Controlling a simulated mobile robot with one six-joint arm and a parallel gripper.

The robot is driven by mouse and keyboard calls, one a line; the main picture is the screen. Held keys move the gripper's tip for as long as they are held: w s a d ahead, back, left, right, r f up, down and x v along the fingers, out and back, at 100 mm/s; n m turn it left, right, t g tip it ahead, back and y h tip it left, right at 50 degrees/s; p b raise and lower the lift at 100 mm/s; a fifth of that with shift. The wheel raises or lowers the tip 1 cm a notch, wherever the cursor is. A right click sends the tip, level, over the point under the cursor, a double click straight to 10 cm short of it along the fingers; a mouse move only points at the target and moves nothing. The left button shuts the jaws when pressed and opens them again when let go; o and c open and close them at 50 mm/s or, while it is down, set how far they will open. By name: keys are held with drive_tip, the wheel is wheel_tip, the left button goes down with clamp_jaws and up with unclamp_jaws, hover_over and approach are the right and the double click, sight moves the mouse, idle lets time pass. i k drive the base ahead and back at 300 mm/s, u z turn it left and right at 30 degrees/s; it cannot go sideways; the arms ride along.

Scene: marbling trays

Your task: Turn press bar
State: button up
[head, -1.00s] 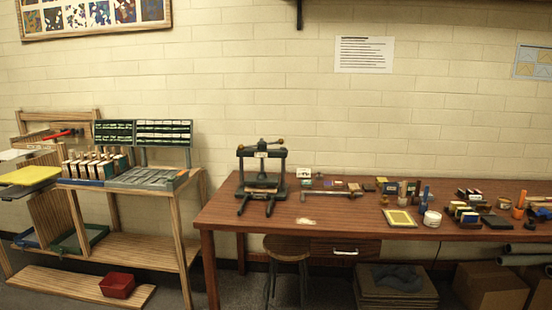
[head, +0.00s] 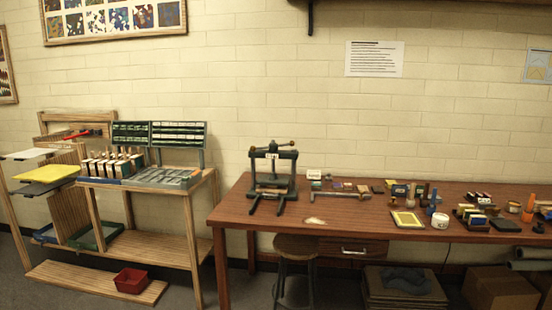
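The press (head: 273,177) is a dark frame standing at the left end of the brown table. Its press bar (head: 283,144) lies across the top of the screw, roughly level, with a rounded tan end at the left and a darker knob at the right. A small pale label sits on the crosspiece below the bar. Two dark rails stick out from the press base toward the table's front. My gripper is not in this view, so its state and its distance from the bar do not show.
The brown table (head: 235,211) carries several blocks, jars and tools right of the press. A stool (head: 296,246) stands under its front edge. Left is a wooden rack (head: 199,230) with trays and a red bin (head: 131,280). Floor between rack and table looks narrow.

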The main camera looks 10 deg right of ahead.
sight(271, 147)
drive_tip(key=u, duration=0.05)
drive_tip(key=i, duration=0.6)
drive_tip(key=u, duration=0.4)
drive_tip(key=k, duration=1.35)
drive_tip(key=u, duration=0.5)
drive_tip(key=i, duration=1.65)
drive_tip(key=z, duration=0.2)
